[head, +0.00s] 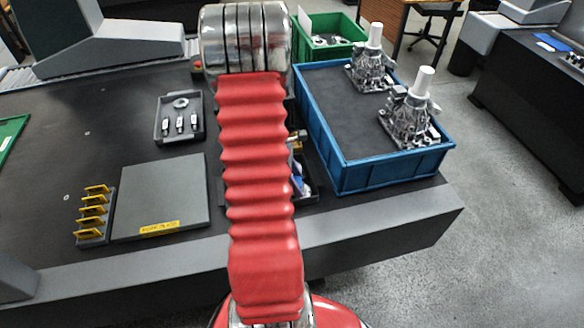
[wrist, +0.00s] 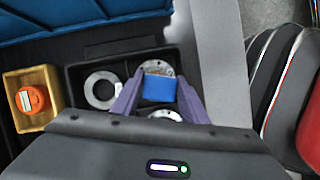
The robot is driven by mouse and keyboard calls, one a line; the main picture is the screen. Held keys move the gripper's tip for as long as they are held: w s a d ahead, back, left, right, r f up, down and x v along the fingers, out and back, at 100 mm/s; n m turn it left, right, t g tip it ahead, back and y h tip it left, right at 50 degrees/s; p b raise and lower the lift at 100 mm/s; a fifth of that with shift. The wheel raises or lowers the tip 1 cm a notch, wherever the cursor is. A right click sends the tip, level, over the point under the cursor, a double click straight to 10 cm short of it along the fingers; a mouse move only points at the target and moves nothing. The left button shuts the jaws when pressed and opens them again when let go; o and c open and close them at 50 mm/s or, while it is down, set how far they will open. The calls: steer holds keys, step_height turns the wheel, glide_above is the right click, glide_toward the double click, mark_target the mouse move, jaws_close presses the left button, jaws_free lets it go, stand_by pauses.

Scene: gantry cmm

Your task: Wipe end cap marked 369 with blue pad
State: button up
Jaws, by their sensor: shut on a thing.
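In the wrist view my gripper (wrist: 160,76) has its two purple fingers shut on a blue pad (wrist: 159,88). The pad is over a round metal end cap (wrist: 152,65) in a black compartmented tray (wrist: 130,48), hiding part of it; I cannot tell whether they touch. A second metal ring-shaped cap (wrist: 99,88), with a dark centre, lies to the left. Another metal part (wrist: 165,115) shows partly below the pad. No number is readable, so I cannot tell which cap is marked 369. In the head view my arm hides the gripper.
A wooden box (wrist: 53,76) with an orange round item (wrist: 33,98) stands left of the tray. A blue crate (head: 400,168) holds two metal castings (head: 408,115). A grey plate (head: 160,195), yellow-piece rack (head: 93,215) and small parts tray (head: 180,105) lie on the dark table.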

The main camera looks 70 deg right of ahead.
steer(key=shift+w+a, duration=0.3)
steer(key=shift+w, duration=0.15)
steer(key=shift+w+a+r, duration=0.1)
steer(key=shift+w+r, duration=0.05)
steer(key=shift+w, duration=0.1)
steer(key=shift+w+r, duration=0.1)
steer(key=shift+r, duration=1.05)
steer(key=shift+s+r, duration=0.15)
steer(key=shift+r, duration=1.2)
steer(key=shift+s+r, duration=0.1)
steer(key=shift+r, duration=1.25)
